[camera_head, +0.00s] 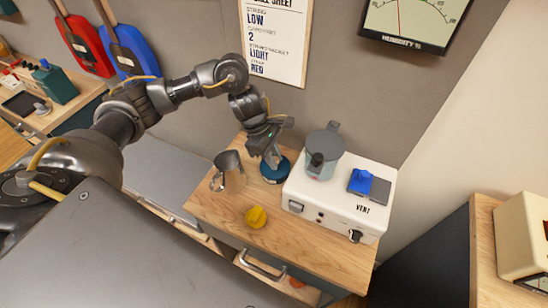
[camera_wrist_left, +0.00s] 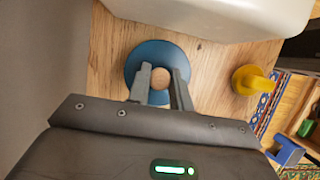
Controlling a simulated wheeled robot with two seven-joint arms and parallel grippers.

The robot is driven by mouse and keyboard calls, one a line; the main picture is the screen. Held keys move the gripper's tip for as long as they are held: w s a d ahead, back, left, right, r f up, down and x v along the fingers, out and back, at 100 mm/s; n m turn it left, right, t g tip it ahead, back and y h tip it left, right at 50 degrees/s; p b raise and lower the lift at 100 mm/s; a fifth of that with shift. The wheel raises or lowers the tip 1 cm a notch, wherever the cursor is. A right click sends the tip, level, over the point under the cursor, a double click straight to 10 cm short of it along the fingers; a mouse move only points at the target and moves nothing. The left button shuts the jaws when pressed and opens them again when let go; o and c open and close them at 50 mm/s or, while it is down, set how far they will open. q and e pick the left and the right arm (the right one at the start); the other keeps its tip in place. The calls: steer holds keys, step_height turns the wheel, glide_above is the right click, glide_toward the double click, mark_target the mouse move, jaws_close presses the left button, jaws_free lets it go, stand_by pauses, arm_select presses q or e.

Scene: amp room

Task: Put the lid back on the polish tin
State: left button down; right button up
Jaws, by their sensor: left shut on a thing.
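A round blue piece (camera_head: 272,177), which looks like the polish tin or its lid, is at the back of the wooden top, left of the white box. In the left wrist view the blue disc (camera_wrist_left: 143,53) has a pale round middle, apparently a knob. My left gripper (camera_head: 270,153) points down over it. Its two fingers are closed on the pale middle, one at each side. I cannot tell lid from tin below, or whether they touch. A yellow round piece with a raised grip (camera_head: 256,217) lies apart near the front. My right gripper is out of view.
A metal jug (camera_head: 229,172) stands just left of the blue piece. The white box (camera_head: 335,205) on the right bears a grey pot (camera_head: 324,148) and a blue block (camera_head: 361,181). Bare wood (camera_head: 305,248) lies in front.

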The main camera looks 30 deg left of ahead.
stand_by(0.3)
arm_select(q)
steer(key=c, duration=1.2)
jaws_free()
steer(key=shift+o, duration=0.5)
steer(key=o, duration=0.4)
steer(key=shift+r, duration=0.15)
steer(key=shift+r+p, duration=2.4)
steer(key=shift+r, duration=1)
